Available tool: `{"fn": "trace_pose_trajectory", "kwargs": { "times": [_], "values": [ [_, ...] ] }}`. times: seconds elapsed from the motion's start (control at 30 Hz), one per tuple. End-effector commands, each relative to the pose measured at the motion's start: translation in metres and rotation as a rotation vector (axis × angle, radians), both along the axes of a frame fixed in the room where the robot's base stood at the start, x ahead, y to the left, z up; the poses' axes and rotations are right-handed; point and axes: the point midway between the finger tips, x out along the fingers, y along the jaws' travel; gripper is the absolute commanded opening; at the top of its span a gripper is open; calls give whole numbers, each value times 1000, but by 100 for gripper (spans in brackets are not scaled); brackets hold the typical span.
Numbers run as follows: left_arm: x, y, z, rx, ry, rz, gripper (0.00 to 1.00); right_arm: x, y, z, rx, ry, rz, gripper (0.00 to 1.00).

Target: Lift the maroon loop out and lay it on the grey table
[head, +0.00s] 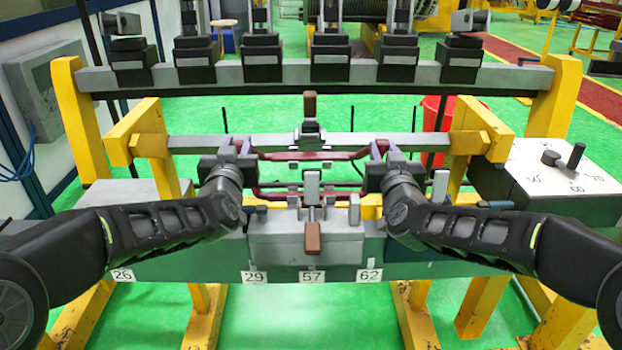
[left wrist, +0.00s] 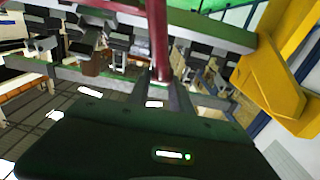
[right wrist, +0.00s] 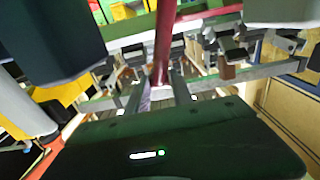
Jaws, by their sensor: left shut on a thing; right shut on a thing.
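The maroon loop (head: 340,155) stretches between my two grippers in the head view, above the middle fixture (head: 305,235). My left gripper (head: 241,148) is shut on its left side. My right gripper (head: 380,150) is shut on its right side. The loop also shows as a maroon bar between the fingers in the left wrist view (left wrist: 158,40) and the right wrist view (right wrist: 164,45). Part of its near side is hidden behind the fixture's upright parts. A flat grey surface (head: 118,194) lies at the left; I cannot tell whether it is the grey table.
A grey crossbar (head: 410,142) on yellow supports runs behind the loop. A higher rail (head: 290,76) carries several black-topped blocks. A box with a marked white top and black knobs (head: 560,165) stands at the right. A red bin (head: 437,115) is behind the crossbar.

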Motion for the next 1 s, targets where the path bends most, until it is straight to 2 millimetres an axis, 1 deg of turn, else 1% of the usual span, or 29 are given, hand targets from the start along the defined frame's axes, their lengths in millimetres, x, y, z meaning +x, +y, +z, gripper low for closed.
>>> {"fn": "trace_pose_trajectory", "kwargs": {
  "times": [0.37,0.57,0.67,0.9,1.0],
  "values": [
    [0,1,0,1,0,2,0,0,-1,0,-2,0,-2,0],
    [0,2,5,1,-2,3,0,0,-1,5,-3,-2,-2,0],
    [0,2,12,1,-2,3,0,0,-1,12,-3,-2,-2,0],
    [0,2,40,1,-5,4,0,0,-1,40,-4,-4,-2,0],
    [0,2,48,1,-5,4,0,0,-1,48,-4,-4,-2,0]
  ]
}}
